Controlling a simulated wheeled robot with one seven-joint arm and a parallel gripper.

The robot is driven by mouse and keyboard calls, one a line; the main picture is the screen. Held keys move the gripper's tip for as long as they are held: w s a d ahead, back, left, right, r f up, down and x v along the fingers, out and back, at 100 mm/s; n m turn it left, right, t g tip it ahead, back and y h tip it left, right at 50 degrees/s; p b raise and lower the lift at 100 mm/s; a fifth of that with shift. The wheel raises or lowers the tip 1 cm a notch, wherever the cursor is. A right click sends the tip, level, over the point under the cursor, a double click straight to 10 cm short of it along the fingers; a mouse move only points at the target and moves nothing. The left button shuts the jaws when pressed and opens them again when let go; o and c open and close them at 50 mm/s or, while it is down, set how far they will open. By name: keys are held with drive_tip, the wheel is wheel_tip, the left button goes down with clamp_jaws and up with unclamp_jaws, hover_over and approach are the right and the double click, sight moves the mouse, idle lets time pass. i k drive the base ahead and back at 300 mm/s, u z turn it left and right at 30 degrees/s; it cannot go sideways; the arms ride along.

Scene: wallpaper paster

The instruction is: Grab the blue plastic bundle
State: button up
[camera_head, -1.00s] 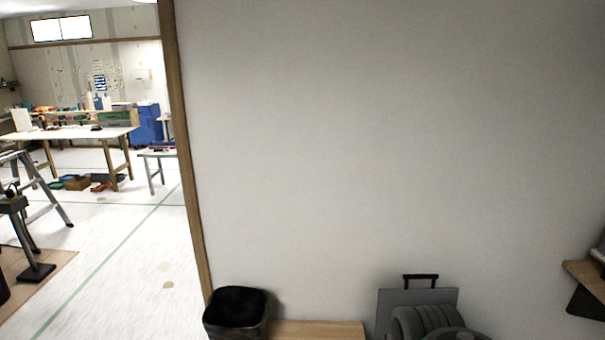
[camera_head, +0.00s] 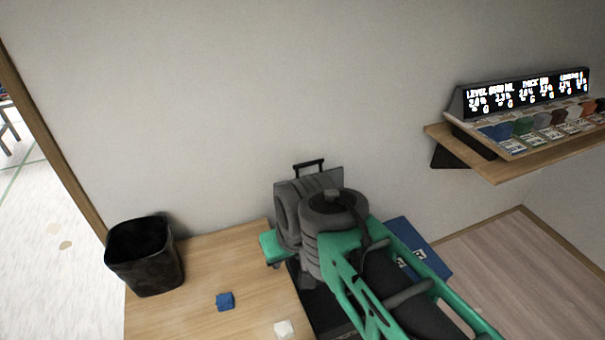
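A small blue bundle (camera_head: 225,301) lies on the light wooden tabletop (camera_head: 195,265), left of my arm and right of the black bin. It looks like the blue plastic bundle, though it is too small to make out its material. My green and grey arm reaches in from the lower right, with its large grey joints standing just right of the bundle. I cannot make out my gripper's fingers in this view. Nothing visible touches the bundle.
A black bin (camera_head: 146,262) stands at the tabletop's left. A small white object (camera_head: 284,329) lies near the bundle. A wall shelf (camera_head: 520,166) at right holds a display (camera_head: 525,92) and several coloured samples. A blue panel (camera_head: 432,262) shows behind my arm.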

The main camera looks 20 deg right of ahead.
sight(224, 302)
drive_tip(key=u, duration=0.2)
drive_tip(key=k, duration=0.45)
drive_tip(key=u, duration=2.4)
